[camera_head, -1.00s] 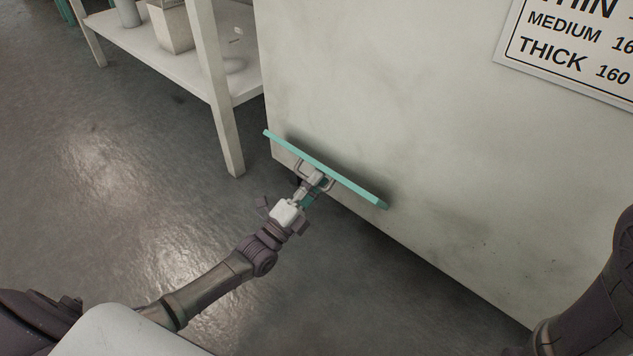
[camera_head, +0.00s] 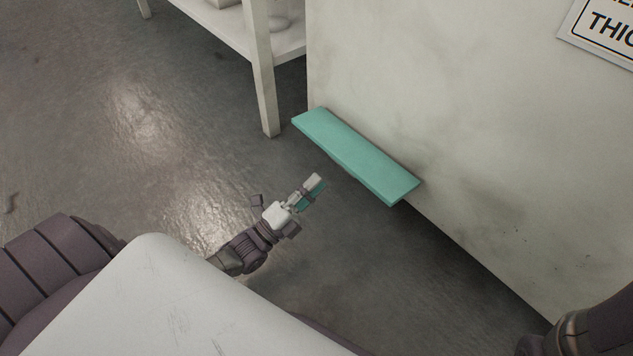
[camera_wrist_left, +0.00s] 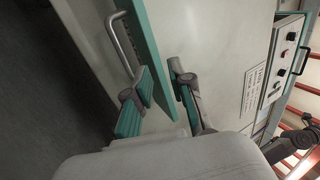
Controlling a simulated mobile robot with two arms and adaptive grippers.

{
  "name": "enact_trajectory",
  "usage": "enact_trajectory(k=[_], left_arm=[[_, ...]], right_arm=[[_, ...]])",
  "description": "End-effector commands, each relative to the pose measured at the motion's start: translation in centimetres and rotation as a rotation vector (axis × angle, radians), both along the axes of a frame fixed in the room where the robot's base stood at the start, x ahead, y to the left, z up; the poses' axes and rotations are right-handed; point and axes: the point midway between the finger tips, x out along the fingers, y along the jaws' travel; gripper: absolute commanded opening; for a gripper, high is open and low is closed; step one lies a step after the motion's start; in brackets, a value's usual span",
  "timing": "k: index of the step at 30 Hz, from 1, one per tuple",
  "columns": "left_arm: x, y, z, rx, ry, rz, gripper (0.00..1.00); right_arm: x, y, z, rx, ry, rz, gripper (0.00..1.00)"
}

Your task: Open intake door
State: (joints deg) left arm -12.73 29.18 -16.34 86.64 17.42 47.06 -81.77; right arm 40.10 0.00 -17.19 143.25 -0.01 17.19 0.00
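The intake door, a flat teal panel (camera_head: 358,156), stands out from the lower side of the pale machine (camera_head: 470,120). Its broad face shows in the head view; its handle is hidden there. In the left wrist view the teal door (camera_wrist_left: 150,45) runs down from the top, with a bare metal handle (camera_wrist_left: 120,42) on its left side. My left gripper (camera_head: 311,188) is just in front of the door, apart from the handle. The wrist view shows its teal-padded fingers (camera_wrist_left: 162,95) spread, with nothing held.
A white shelf table (camera_head: 262,70) stands left of the machine, its leg close to the door's far end. A sign (camera_head: 605,30) is on the machine. A control panel (camera_wrist_left: 288,60) shows in the wrist view.

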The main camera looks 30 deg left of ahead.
Motion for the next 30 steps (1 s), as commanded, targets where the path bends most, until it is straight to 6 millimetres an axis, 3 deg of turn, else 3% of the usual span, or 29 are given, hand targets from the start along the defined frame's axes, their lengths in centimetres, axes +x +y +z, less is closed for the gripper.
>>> enact_trajectory(k=[2,5,7,11,14,17,22,25,30], left_arm=[[0.0,0.0,0.0,0.0,0.0,0.0,0.19],[0.0,-0.3,0.1,0.027,-0.001,-0.004,0.02],[-0.1,-1.0,0.2,0.094,-0.005,-0.012,0.0],[-0.4,-2.8,-0.2,0.364,-0.018,-0.027,0.0],[-0.6,-3.6,-1.2,0.659,-0.03,-0.02,0.0],[-0.6,-3.2,-2.6,0.962,-0.042,0.009,0.0],[-0.4,-0.6,-4.1,1.388,-0.054,0.078,0.0],[-0.3,0.8,-4.6,1.548,-0.058,0.108,0.0],[0.0,1.7,-4.9,1.657,-0.064,0.132,0.0]], right_arm=[[0.0,0.0,0.0,0.0,0.0,0.0,0.4],[0.0,0.0,0.2,0.0,0.0,0.0,0.4],[0.0,0.0,0.5,-0.001,-0.001,0.0,0.4],[0.0,0.0,1.6,-0.001,-0.001,0.0,0.4],[0.0,0.0,2.6,-0.001,-0.001,0.0,0.4],[0.0,0.0,3.5,-0.001,-0.001,0.0,0.4],[-0.1,0.0,4.5,-0.001,-0.001,0.0,0.4],[-0.1,0.0,4.8,-0.001,-0.001,0.0,0.4],[-0.1,0.0,4.8,-0.001,-0.001,0.0,0.4]])
